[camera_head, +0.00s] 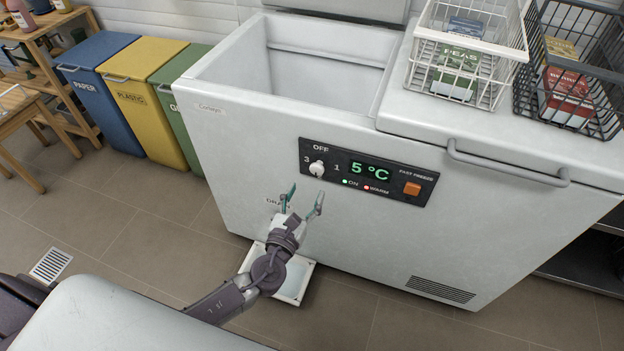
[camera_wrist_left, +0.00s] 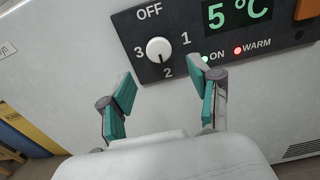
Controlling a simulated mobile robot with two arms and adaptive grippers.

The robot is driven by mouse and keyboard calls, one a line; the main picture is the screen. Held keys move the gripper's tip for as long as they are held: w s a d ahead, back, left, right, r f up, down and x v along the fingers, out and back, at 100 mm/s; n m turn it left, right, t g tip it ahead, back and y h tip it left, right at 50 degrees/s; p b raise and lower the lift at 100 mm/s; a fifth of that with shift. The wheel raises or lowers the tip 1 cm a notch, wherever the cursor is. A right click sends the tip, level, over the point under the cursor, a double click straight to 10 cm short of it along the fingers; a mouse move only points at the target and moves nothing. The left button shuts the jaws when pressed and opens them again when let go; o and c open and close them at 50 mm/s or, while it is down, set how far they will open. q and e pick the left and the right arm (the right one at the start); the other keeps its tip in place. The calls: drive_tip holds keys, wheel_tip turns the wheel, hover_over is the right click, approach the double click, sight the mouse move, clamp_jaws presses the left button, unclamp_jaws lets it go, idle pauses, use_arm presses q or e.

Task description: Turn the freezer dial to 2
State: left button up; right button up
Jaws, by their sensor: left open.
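The freezer dial (camera_head: 317,169) is a small white round knob on the black control panel of the white chest freezer (camera_head: 270,140). In the left wrist view the dial (camera_wrist_left: 160,50) has OFF above it, 3 at its left, 1 at its right and 2 below. I cannot tell for sure which mark it points at. My left gripper (camera_head: 305,194) is open and empty, just below and in front of the dial. In the left wrist view its teal-padded fingers (camera_wrist_left: 161,72) stand apart, one on each side below the dial, not touching it. My right gripper is not in view.
The panel has a green 5 °C display (camera_head: 370,168), ON and WARM lights, and an orange button (camera_head: 412,189). The freezer's left lid is open. Wire baskets (camera_head: 468,50) stand on top. A white tray (camera_head: 297,290) lies on the floor. Coloured bins (camera_head: 140,100) stand left.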

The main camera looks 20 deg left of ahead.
use_arm(q)
drive_tip(key=s, duration=0.5)
drive_tip(key=shift+a, duration=0.1)
drive_tip(key=shift+w, duration=0.1)
drive_tip(key=s+a+f+n+g+y, duration=0.1)
drive_tip(key=s+a+f+n+g, duration=0.25)
drive_tip(key=f+n, duration=0.45)
drive_tip(key=s+a+f+n+g+y, duration=0.1)
drive_tip(key=s+a+f+n+g, duration=0.1)
drive_tip(key=s+f+n+g, duration=0.45)
drive_tip(key=s+a+f+n+g+y, duration=0.1)
drive_tip(key=s+a+f+n+g, duration=0.15)
drive_tip(key=f+n, duration=0.75)
drive_tip(key=s+d+f+n+g+h, duration=0.4)
drive_tip(key=s+f+n, duration=0.3)
drive_tip(key=s+n, duration=0.35)
drive_tip(key=s+a+r+m+y+p, duration=0.1)
drive_tip(key=s+a+p, duration=0.1)
drive_tip(key=s+p, duration=1.3)
drive_tip(key=shift+s+r+y+p, duration=0.3)
drive_tip(key=shift+s+r, duration=0.05)
drive_tip(key=shift+s, duration=0.15)
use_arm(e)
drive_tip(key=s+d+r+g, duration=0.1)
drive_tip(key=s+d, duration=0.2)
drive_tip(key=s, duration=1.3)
use_arm(q)
drive_tip(key=shift+g, duration=0.25)
